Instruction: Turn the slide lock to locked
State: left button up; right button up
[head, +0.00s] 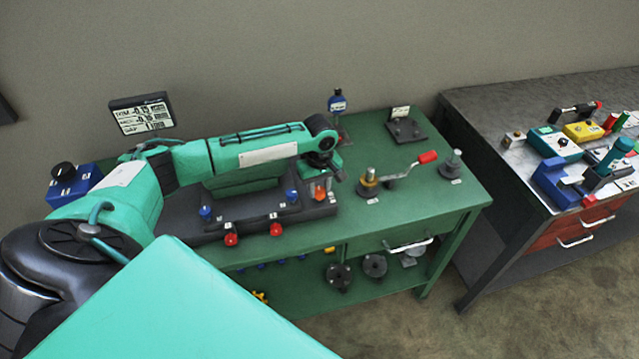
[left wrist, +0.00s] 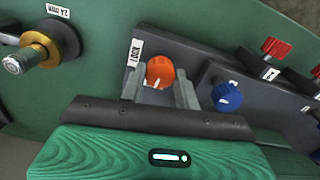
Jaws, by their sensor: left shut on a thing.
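The slide lock is an orange knob (left wrist: 160,70) with a pale pointer line, beside a white label that seems to read LOCK, at the end of a dark grey block. It also shows in the head view (head: 320,193) at the right end of that block. My left gripper (left wrist: 159,82) is shut on the orange knob, one grey finger on each side. In the head view my left gripper (head: 325,178) reaches down over it and hides part of it. My right gripper is out of view.
A blue knob (left wrist: 227,97) and red knobs (left wrist: 276,48) sit close by on the block. A gold-and-grey post (head: 368,178) and a red-handled crank (head: 425,158) stand to the right on the green bench (head: 410,195). A readout screen (head: 142,116) stands behind.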

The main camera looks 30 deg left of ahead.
pick_arm(q)
jog(key=m+p, duration=0.1)
jog(key=p, duration=0.1)
jog(key=m+p, duration=0.2)
jog(key=shift+r, duration=0.25)
jog(key=m+p, duration=0.2)
jog(key=m, duration=0.2)
jog(key=shift+f+p, duration=0.1)
jog(key=shift+p, duration=0.25)
jog(key=m+p, duration=0.2)
jog(key=m, duration=0.2)
jog(key=shift+m, duration=0.3)
jog(key=m+p, duration=0.1)
jog(key=m, duration=0.2)
jog(key=shift+f, duration=0.1)
jog(key=shift+m, duration=0.9)
jog(key=o, duration=1)
jog(key=shift+c, duration=0.2)
